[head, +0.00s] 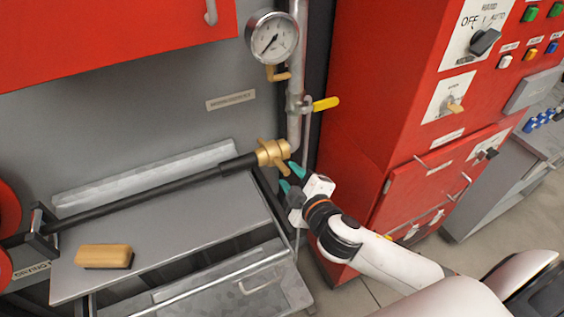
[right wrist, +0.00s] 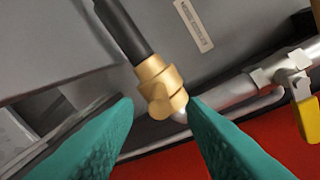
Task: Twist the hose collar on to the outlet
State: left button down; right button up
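The brass hose collar (head: 272,153) with its lugs sits at the end of the black hose (head: 150,192), against the lower end of the grey outlet pipe (head: 294,130). I cannot tell how far it is threaded on. My right gripper (head: 290,178) has teal fingers, open and empty, just below and right of the collar. In the right wrist view the collar (right wrist: 160,86) lies ahead, between the spread fingertips (right wrist: 160,104). The right-hand fingertip overlaps its edge; contact cannot be told. The far side of the collar is hidden. My left gripper is not in view.
A yellow valve handle (head: 325,103) and a pressure gauge (head: 272,38) are on the pipe above. A red control cabinet (head: 370,110) stands close on the right. A wooden-backed brush (head: 104,256) lies on the grey bench top (head: 190,235), below the hose.

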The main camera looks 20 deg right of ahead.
aim_at(282, 167)
jog(key=shift+p+x, duration=0.35)
jog(key=shift+x, duration=2.45)
grip_shut()
